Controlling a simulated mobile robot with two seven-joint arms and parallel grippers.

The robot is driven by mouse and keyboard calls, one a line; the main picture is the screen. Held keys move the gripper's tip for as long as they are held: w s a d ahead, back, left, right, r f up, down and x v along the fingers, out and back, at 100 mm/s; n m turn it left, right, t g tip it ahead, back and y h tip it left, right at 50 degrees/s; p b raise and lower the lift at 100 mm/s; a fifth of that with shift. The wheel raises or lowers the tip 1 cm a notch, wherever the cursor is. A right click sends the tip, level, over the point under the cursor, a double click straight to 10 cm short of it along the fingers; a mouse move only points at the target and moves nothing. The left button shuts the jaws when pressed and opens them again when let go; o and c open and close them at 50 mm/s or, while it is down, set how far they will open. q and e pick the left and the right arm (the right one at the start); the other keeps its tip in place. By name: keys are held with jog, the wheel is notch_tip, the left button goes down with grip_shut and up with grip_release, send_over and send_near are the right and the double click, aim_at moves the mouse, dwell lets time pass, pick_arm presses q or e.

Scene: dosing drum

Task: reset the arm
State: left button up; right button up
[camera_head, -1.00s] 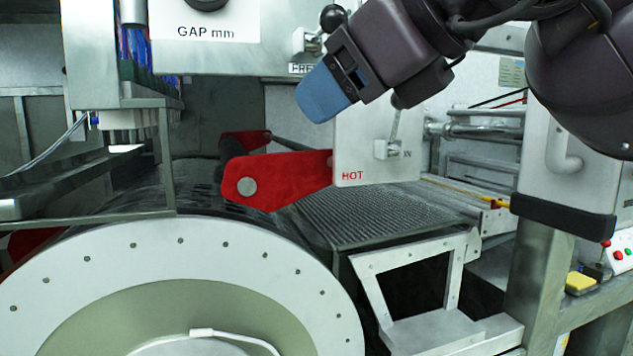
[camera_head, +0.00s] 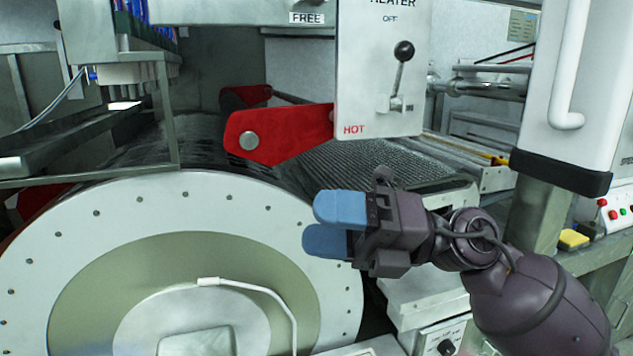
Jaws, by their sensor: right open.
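My right gripper (camera_head: 328,224) is in the lower middle of the head view, with its two blue fingertips pointing left and apart. Nothing is between them. It hangs in front of the right rim of the big white drum (camera_head: 82,222) and covers part of that rim. My right arm (camera_head: 540,300) comes in from the lower right. The red arm (camera_head: 283,134) with a round grey pivot lies above and behind the gripper, apart from it. The heater panel (camera_head: 365,60) carries a black-knobbed lever (camera_head: 399,72), also clear of the gripper. My left gripper is not in view.
A ribbed belt (camera_head: 375,163) runs behind the gripper. A white cabinet with a handle (camera_head: 567,90) and a steel post (camera_head: 537,210) stand at the right. A yellow block (camera_head: 573,239) and a button box (camera_head: 615,212) sit at the right edge.

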jog(key=w+d+f+m+t+h, duration=0.1)
jog(key=d+f+m+t+h, duration=0.3)
jog(key=d+f+m+t, duration=0.45)
jog(key=w+d+f+m+t+h, duration=0.1)
jog(key=d+f+m+t+h, duration=0.4)
jog(key=f+m, duration=0.6)
jog(key=w+d+f+m+t+h, duration=0.1)
jog(key=d+f+m+t+h, duration=0.25)
jog(key=f+m+t, duration=0.7)
jog(key=s+d+f+m+g+h, duration=0.4)
jog(key=s+f+m+g, duration=0.1)
jog(key=s+f, duration=0.4)
jog(key=s+d+f+m+g+h+p, duration=0.1)
jog(key=s+d+f+m+g+h, duration=0.2)
jog(key=s+f, duration=0.7)
jog(key=d+m+g, duration=0.2)
jog(key=m+g, duration=0.1)
jog(key=m, duration=0.1)
jog(key=shift+s+f+h, duration=0.25)
jog(key=shift+f+h, duration=0.1)
jog(key=shift+f, duration=0.05)
